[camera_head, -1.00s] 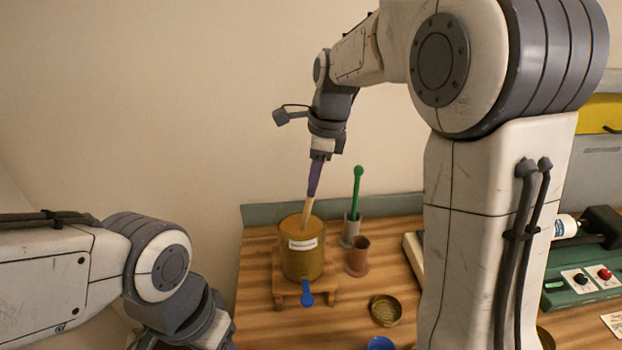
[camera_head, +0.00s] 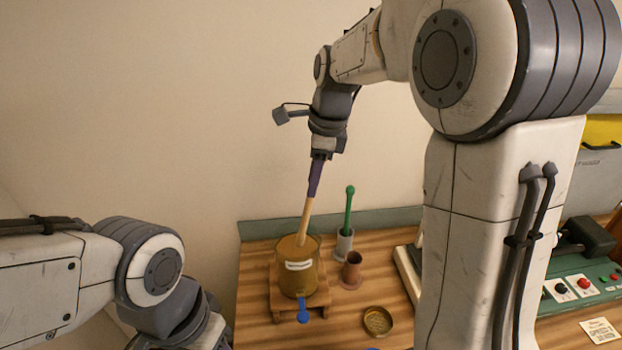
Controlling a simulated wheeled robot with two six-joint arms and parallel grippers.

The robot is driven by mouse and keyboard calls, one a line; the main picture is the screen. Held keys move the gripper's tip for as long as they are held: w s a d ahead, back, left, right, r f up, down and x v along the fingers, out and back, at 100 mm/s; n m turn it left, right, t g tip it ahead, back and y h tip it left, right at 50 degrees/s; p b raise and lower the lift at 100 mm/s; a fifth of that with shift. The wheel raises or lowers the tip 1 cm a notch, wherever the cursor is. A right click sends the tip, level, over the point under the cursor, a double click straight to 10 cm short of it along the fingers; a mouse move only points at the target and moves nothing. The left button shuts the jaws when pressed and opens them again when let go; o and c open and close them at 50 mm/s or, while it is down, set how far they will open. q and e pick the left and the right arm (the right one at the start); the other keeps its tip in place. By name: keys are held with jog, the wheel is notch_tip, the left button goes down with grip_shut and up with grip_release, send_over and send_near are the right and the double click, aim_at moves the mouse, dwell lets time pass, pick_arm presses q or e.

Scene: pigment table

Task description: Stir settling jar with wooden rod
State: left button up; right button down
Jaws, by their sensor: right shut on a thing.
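The settling jar (camera_head: 297,282), a wide glass of brown-ochre contents with a white label, stands on a small wooden stand (camera_head: 316,303). A blue tap (camera_head: 302,311) is low on its front. My right gripper (camera_head: 315,180), with purple fingers, is above the jar and shut on the pale wooden rod (camera_head: 307,219). The rod leans slightly, and its lower end meets the jar's open top. I cannot tell how deep its tip is. My left arm is at the lower left; its gripper fingers are outside the view.
Right of the jar stand a grey holder (camera_head: 344,242) with a green-handled tool (camera_head: 349,208) and a brown cup (camera_head: 352,271). A small round brass dish (camera_head: 378,321) lies in front. A green device (camera_head: 585,283) with knobs is at the right. My right arm hides part of the table.

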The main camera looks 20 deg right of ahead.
notch_tip(320, 180, up, 2)
jog(key=shift+s+d+r+p, duration=0.15)
jog(key=shift+r+p, duration=0.05)
jog(key=shift+p, duration=0.55)
jog(key=shift+s+d+r+p, duration=0.15)
jog(key=shift+r+p, duration=0.4)
jog(key=shift+r, duration=0.55)
